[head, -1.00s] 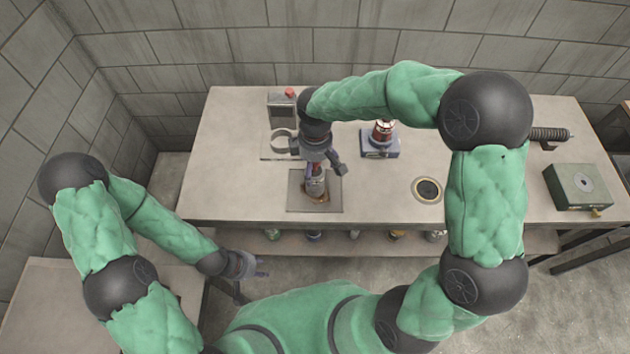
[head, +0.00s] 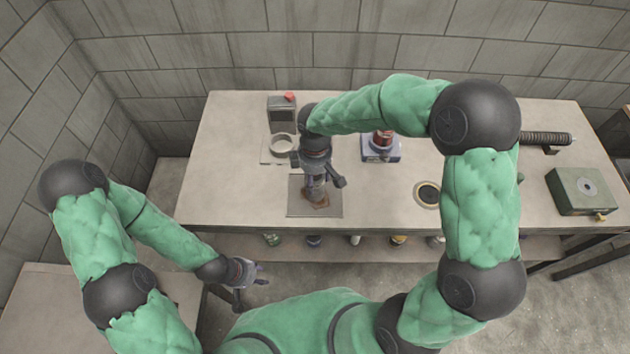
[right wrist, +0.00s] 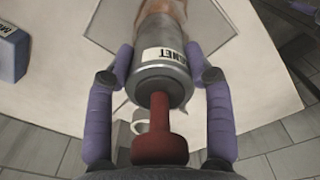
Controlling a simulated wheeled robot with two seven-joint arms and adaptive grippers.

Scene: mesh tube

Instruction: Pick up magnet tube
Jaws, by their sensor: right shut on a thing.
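The magnet tube (right wrist: 162,78) is a grey metal cylinder with a white label partly reading "NET", a red knobbed end and a brownish far end. In the head view only its brownish lower part (head: 320,201) shows, over a square plate (head: 299,208) on the bench; the gripper hides the rest. My right gripper (head: 318,188) is shut on the tube, with purple fingers on both sides of it in the right wrist view (right wrist: 159,62). I cannot tell whether the tube touches the plate. My left gripper (head: 254,285) is open and empty, below the bench front edge at left.
A grey device with a red button (head: 283,113) and a ring holder (head: 283,144) stand behind the gripper. A blue-based device (head: 381,150) is to its right, then a round hole (head: 428,194) and a green box (head: 583,190). Several items line the lower shelf. The bench's left end is clear.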

